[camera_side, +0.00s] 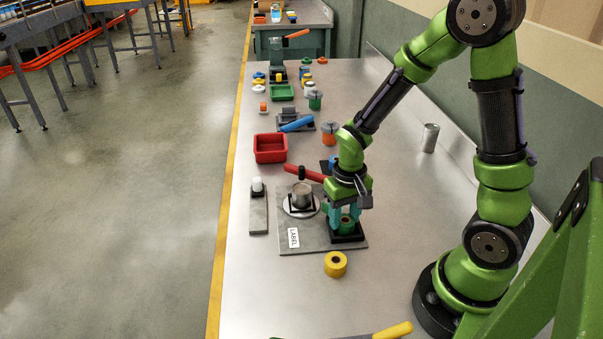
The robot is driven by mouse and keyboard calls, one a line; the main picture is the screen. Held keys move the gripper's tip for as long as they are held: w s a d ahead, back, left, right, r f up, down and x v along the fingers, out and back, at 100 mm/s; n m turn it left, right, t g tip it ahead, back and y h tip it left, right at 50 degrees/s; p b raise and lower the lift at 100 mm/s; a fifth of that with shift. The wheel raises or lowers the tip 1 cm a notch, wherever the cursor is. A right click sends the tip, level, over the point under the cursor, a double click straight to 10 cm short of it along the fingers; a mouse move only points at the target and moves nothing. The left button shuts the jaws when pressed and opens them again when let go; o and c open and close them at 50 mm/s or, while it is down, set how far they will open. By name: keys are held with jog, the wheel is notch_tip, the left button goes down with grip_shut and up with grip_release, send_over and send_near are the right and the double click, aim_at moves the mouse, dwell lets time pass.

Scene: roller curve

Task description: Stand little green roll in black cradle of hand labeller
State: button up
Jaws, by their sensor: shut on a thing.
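The little green roll (347,225) is between the teal fingers of my gripper (345,219), which is shut on it. The roll looks upright and is partly hidden by the fingers. It is at the black cradle (346,238) on the right part of the hand labeller's grey base plate (318,245). I cannot tell whether the roll touches the cradle's floor. The labeller's red handle (303,172) sticks out to the left behind my gripper.
A white label (293,238) lies on the base plate. A yellow roll (335,264) lies in front. A red bin (270,148) stands behind left, a grey cylinder (430,137) behind right.

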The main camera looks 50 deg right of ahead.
jog(key=o, duration=1.1)
jog(key=shift+o, duration=0.4)
jog(key=shift+o, duration=1.4)
jog(key=shift+s, duration=0.1)
notch_tip(320, 180, up, 9)
jog(key=shift+a+f, duration=0.1)
jog(key=shift+a, duration=0.1)
jog(key=s+a+r+t+y, duration=0.1)
jog(key=s+a+r+t, duration=0.1)
jog(key=r, duration=0.4)
jog(key=s+a+r+n+t+y, duration=0.1)
jog(key=s+a+r+t, duration=0.2)
jog(key=r, duration=0.4)
jog(key=shift+a+r+t, duration=0.25)
jog(key=shift+a+t, duration=0.6)
jog(key=shift+t, duration=0.25)
